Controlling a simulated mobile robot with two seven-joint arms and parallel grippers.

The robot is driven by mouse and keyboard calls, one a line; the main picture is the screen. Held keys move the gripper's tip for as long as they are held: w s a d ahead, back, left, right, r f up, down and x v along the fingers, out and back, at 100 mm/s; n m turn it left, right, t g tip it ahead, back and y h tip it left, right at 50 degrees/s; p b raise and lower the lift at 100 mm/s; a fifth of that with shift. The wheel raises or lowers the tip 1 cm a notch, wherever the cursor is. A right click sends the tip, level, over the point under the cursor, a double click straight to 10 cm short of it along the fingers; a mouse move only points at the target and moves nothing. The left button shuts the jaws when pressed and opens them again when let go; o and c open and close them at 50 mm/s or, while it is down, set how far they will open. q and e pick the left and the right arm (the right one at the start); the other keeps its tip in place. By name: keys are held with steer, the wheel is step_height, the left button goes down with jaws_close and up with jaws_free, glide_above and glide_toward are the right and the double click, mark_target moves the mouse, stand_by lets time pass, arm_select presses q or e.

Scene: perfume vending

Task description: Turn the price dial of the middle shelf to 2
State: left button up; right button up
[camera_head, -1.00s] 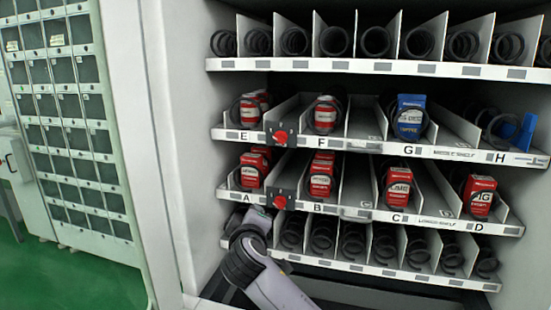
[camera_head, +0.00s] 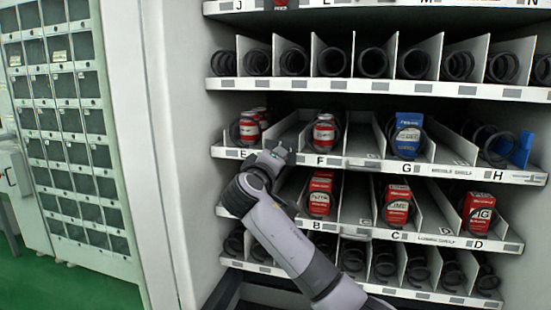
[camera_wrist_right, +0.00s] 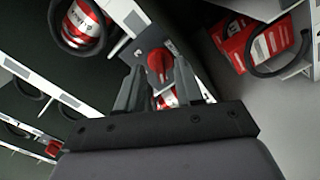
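The middle shelf (camera_head: 462,172) carries slots lettered E to H. Its red price dial, between E and F, is hidden behind my right gripper (camera_head: 277,153) in the head view. My right gripper (camera_wrist_right: 158,72) is open, with one finger on either side of the dial in the picture. I cannot tell whether they touch it. The number the dial points to is unreadable. My left gripper is not in view.
Red cans (camera_head: 324,132) and a blue box (camera_head: 406,134) stand in the middle shelf's coils. The lower shelf (camera_head: 452,240) holds red boxes (camera_head: 478,214). Its dial is hidden behind my arm. An upper shelf (camera_head: 376,87) has empty coils. A white cabinet wall (camera_head: 180,150) is at left.

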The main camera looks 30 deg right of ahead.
steer(key=shift+w+d, duration=0.2)
steer(key=shift+d, duration=0.05)
jaws_close()
